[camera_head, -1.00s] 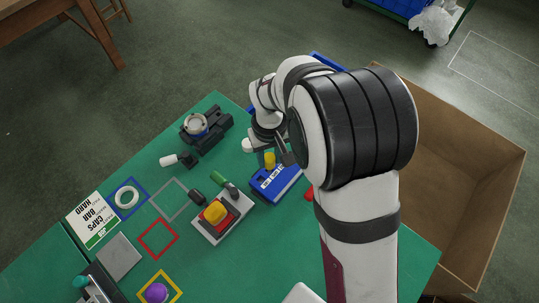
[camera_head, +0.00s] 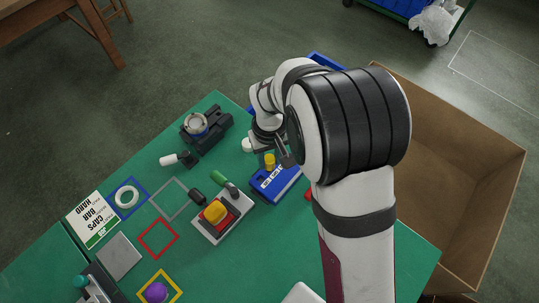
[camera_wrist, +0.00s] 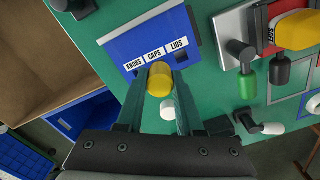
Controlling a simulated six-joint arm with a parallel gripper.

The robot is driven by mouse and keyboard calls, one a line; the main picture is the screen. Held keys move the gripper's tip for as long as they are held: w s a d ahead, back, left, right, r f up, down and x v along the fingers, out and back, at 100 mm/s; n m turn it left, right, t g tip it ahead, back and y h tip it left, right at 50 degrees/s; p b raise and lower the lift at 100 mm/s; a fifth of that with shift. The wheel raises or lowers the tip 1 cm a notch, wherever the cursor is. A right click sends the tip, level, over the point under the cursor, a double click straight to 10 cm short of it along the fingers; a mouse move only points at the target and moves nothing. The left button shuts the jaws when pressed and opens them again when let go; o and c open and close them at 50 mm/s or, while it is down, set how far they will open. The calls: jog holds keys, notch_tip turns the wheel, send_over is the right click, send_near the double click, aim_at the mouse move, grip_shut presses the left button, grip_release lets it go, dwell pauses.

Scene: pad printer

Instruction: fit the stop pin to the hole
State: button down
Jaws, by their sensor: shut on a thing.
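The yellow stop pin (camera_wrist: 160,79) is between the two fingertips of my gripper (camera_wrist: 158,84) in the wrist view. My gripper is shut on it. The blue block (camera_wrist: 122,50) with white labels KNOBS, CAPS and LIDS lies just beyond the pin. In the head view the yellow pin (camera_head: 269,160) is at the upper edge of the blue block (camera_head: 279,187). The pin's lower end is hidden, so I cannot tell whether it is in a hole or above the block.
A grey-and-red base with a yellow button (camera_head: 215,211) stands left of the block, with green (camera_head: 218,178) and black handles near it. A white knob (camera_head: 247,145) is close to my gripper. A black fixture (camera_head: 220,121) stands behind. An open cardboard box (camera_head: 465,170) is at the right.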

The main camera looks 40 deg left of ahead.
jog(key=shift+f, duration=0.4)
jog(key=shift+f, duration=0.4)
jog(key=shift+c, duration=2.3)
grip_release()
